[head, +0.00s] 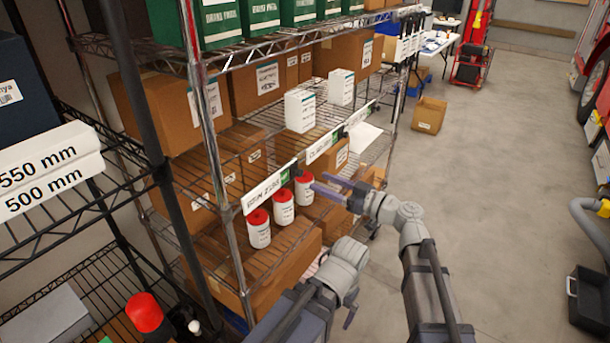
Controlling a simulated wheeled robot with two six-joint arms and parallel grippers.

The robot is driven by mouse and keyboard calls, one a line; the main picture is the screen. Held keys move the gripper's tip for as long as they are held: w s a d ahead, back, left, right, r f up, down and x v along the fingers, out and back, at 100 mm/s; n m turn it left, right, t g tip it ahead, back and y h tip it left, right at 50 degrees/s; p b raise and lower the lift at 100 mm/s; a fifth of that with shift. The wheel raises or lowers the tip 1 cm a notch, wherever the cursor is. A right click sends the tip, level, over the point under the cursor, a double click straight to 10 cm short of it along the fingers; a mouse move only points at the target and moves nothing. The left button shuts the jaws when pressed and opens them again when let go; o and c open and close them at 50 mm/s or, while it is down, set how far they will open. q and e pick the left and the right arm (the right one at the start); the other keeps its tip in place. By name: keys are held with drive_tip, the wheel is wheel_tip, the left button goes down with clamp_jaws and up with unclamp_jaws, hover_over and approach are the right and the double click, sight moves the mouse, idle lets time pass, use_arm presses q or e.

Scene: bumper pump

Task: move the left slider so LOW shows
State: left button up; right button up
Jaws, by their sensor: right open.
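A white label strip (268,190) with black lettering is fixed to the front edge of the middle shelf. A small green patch (285,177) shows near its right end, which may be the left slider; its wording is too small to read.
Three white bottles with red lids (283,207) stand below the left strip. Cardboard boxes (255,88) and white cartons (300,110) fill the wire rack. A dark post (150,110) stands left of it. The floor (490,180) to the right is largely clear.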

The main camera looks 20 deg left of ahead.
sight(301, 174)
drive_tip(key=x, duration=0.6)
drive_tip(key=shift+w+a, duration=0.1)
drive_tip(key=shift+a, duration=0.25)
clamp_jaws()
idle(1.1)
